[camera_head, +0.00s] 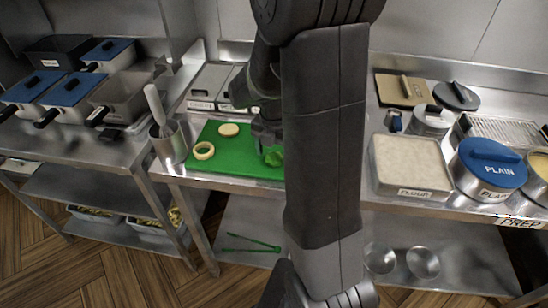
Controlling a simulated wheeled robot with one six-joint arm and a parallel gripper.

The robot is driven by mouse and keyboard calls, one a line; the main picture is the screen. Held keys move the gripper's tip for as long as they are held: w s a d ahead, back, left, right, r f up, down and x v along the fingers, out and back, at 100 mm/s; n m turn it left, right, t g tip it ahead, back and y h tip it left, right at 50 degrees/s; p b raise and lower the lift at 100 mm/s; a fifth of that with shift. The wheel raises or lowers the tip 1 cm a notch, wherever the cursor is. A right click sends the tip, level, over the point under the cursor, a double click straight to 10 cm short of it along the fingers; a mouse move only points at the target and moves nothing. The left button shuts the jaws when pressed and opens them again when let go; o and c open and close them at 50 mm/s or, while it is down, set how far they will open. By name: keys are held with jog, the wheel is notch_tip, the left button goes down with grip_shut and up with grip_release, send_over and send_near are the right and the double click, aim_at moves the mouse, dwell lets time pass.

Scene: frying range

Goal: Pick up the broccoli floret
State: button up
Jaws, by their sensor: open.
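A bright green broccoli floret (273,156) shows on the green cutting board (232,164), at its right side close to my arm. My gripper (266,140) is just above and beside the floret, with its fingers pointing down. It is open; whether the fingers touch the floret or stand around it I cannot tell. My own dark arm link hides the right part of the board and some of the gripper.
A pale ring (204,151) and a pale round slice (229,129) lie on the board's left half. A metal utensil pot (169,142) stands left of the board. A flour bin (411,165) and a blue-lidded PLAIN container (490,163) stand to the right.

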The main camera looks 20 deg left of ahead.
jog(key=c, duration=0.8)
jog(key=shift+c, duration=0.2)
